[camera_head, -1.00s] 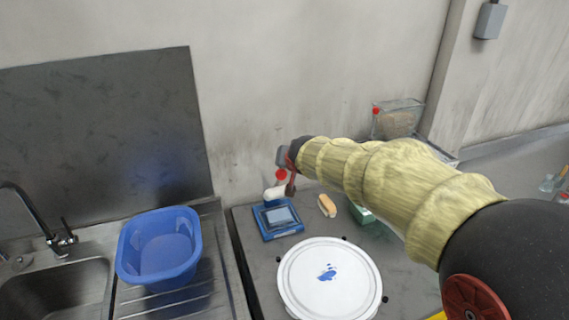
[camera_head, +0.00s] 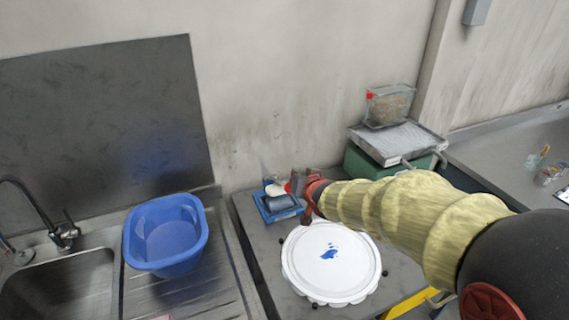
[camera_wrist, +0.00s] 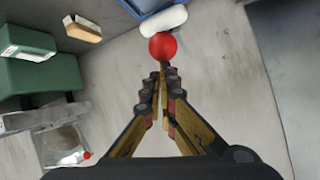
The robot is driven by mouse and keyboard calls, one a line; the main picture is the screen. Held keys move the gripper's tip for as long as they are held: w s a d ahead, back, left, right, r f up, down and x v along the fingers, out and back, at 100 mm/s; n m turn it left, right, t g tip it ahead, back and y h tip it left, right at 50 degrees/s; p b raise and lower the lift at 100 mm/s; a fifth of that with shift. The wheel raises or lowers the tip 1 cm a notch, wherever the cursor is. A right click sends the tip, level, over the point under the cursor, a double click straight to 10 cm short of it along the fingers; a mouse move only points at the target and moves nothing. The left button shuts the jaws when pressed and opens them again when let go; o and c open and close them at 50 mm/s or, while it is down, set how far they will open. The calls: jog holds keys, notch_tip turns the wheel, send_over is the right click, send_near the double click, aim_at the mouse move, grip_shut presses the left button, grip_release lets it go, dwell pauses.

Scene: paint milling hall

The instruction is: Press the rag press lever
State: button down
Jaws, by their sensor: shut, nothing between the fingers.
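A red ball knob (camera_head: 289,187) shows beside a white rounded piece (camera_head: 277,190) at a small blue device (camera_head: 280,209) near the wall. It looks like the rag press lever; its arm is hard to make out. My gripper (camera_head: 298,188) is shut and empty, close to the knob from the right. In the wrist view, my fingertips (camera_wrist: 161,68) are together just below the red knob (camera_wrist: 163,46). I cannot tell whether they touch it. The white piece (camera_wrist: 164,31) lies right beyond the knob, with the blue device (camera_wrist: 146,5) behind it.
A white lidded bucket (camera_head: 333,262) with blue paint marks stands below my arm. A blue basin (camera_head: 165,235) sits by the sink. A green box (camera_head: 372,165) bears a grey tray and a clear container (camera_head: 390,106). A brush-like block (camera_wrist: 82,28) lies nearby.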

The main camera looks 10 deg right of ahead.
jog(key=s+f+b, duration=0.1)
jog(key=f+b, duration=0.1)
jog(key=f, duration=0.2)
jog(key=s+f+b, duration=0.1)
jog(key=s+f, duration=0.1)
jog(key=f, duration=0.1)
jog(key=s+d+f+b, duration=0.1)
jog(key=f+b, duration=0.1)
jog(key=f, duration=0.2)
jog(key=shift+s+d+f+b, duration=0.1)
jog(key=shift+s+f+b, duration=0.2)
jog(key=shift+s+f, duration=0.05)
jog(key=shift+w+f, duration=0.1)
jog(key=shift+w, duration=0.1)
jog(key=shift+w+r, duration=0.2)
jog(key=shift+r, duration=0.25)
